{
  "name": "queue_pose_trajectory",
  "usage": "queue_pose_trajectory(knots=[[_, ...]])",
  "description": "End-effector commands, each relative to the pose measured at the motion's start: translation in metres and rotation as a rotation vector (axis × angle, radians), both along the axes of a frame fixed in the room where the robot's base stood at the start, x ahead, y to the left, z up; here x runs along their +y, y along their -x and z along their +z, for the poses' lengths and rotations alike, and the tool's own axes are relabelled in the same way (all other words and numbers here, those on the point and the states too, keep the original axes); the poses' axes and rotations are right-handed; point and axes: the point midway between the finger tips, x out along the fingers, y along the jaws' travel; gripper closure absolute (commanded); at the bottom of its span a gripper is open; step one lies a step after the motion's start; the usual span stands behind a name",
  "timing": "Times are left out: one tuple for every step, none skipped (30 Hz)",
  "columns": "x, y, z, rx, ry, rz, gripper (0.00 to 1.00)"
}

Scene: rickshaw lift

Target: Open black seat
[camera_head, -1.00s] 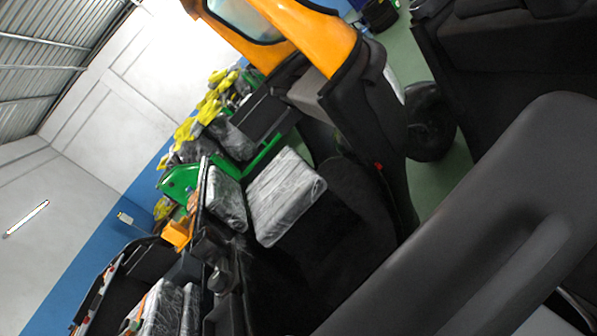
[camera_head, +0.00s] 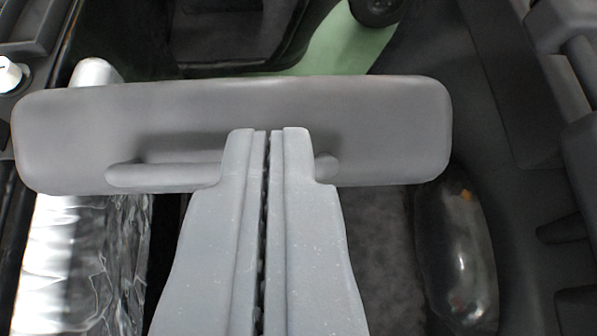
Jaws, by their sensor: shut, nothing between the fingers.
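A shiny silver-wrapped object (camera_head: 85,265) lies below the panel at left. A dark glossy rounded part (camera_head: 456,260) is below it at right. Dark bodywork (camera_head: 505,150) borders the right. Green floor (camera_head: 340,45) and a wheel (camera_head: 376,8) show beyond the panel.

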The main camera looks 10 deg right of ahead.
Motion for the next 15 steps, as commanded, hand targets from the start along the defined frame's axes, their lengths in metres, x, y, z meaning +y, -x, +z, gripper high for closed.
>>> queue_pose_trajectory(knots=[[0.0, -0.003, -0.001, 0.002, 0.0, 0.0, 1.0], [0.001, -0.005, -0.002, 0.003, 0.0, 0.0, 1.0], [0.001, -0.007, -0.005, 0.004, -0.001, 0.001, 1.0], [0.001, -0.009, -0.007, 0.005, -0.001, 0.001, 1.0], [0.001, -0.011, -0.008, 0.005, -0.001, 0.001, 1.0], [0.001, -0.014, -0.009, 0.005, -0.001, 0.001, 1.0], [0.001, -0.016, -0.009, 0.003, -0.001, 0.001, 1.0], [0.001, -0.018, -0.009, 0.002, -0.001, 0.001, 1.0], [0.001, -0.02, -0.01, 0.001, -0.001, 0.001, 1.0], [0.001, -0.022, -0.011, 0.001, -0.001, 0.001, 1.0], [0.001, -0.024, -0.012, 0.002, -0.001, 0.001, 1.0], [0.001, -0.026, -0.015, 0.003, 0.0, 0.001, 1.0], [0.001, -0.028, -0.017, 0.004, 0.0, 0.001, 1.0], [0.001, -0.03, -0.018, 0.005, 0.0, 0.001, 1.0], [0.001, -0.032, -0.019, 0.004, 0.0, 0.001, 1.0]])
